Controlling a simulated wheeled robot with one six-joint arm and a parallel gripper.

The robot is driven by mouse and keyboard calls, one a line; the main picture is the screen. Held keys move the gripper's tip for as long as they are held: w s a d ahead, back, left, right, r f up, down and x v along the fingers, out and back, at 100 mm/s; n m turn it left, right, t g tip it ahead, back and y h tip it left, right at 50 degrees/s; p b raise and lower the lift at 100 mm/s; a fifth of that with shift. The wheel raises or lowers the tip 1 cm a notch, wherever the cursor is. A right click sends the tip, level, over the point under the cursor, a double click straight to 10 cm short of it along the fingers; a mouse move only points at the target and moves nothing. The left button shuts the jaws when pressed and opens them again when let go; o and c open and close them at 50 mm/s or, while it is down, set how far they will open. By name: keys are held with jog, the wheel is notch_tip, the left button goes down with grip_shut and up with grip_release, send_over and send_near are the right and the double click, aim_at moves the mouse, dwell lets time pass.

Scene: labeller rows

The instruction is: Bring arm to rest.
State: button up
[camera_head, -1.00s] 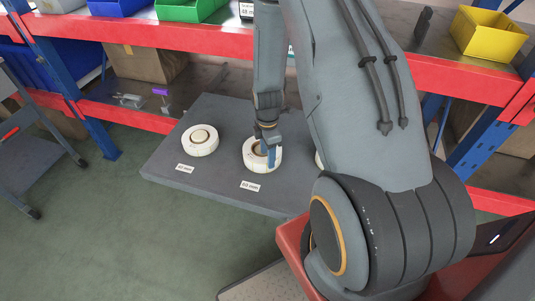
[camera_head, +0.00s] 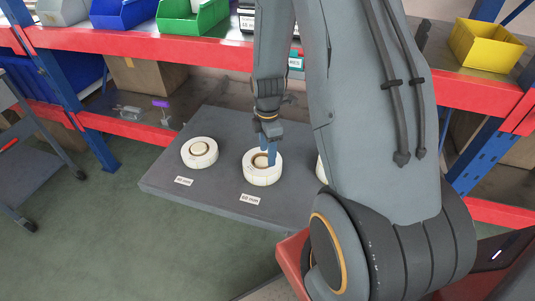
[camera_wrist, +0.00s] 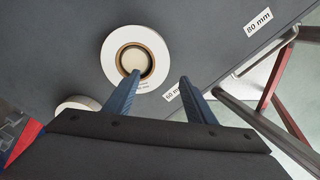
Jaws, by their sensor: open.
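My gripper (camera_head: 268,156) is open and empty, with blue fingers pointing down at the middle white label roll (camera_head: 262,172). In the wrist view the fingers (camera_wrist: 161,77) are apart. The left fingertip overlaps the core of a white roll (camera_wrist: 118,52), and the right one is outside it to the right. Whether the fingers touch the roll cannot be told. My arm covers most of a roll at the right (camera_head: 320,170).
The rolls lie on a dark grey board (camera_head: 225,200) with size labels. Another roll (camera_head: 199,152) is at its left. Behind is a red-edged shelf (camera_head: 150,40) with blue, green and yellow bins (camera_head: 487,45). A grey cart (camera_head: 35,165) stands left.

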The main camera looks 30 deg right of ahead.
dwell(0.4)
jog(key=s+a+r+m, duration=0.5)
jog(key=s+r+m, duration=0.2)
jog(key=r+m, duration=0.1)
jog(key=s+a+r+m, duration=0.6)
jog(key=s+r+m, duration=0.1)
jog(key=r+m, duration=0.1)
jog(key=shift+r+t, duration=0.3)
jog(key=shift+r, duration=0.4)
dwell(0.4)
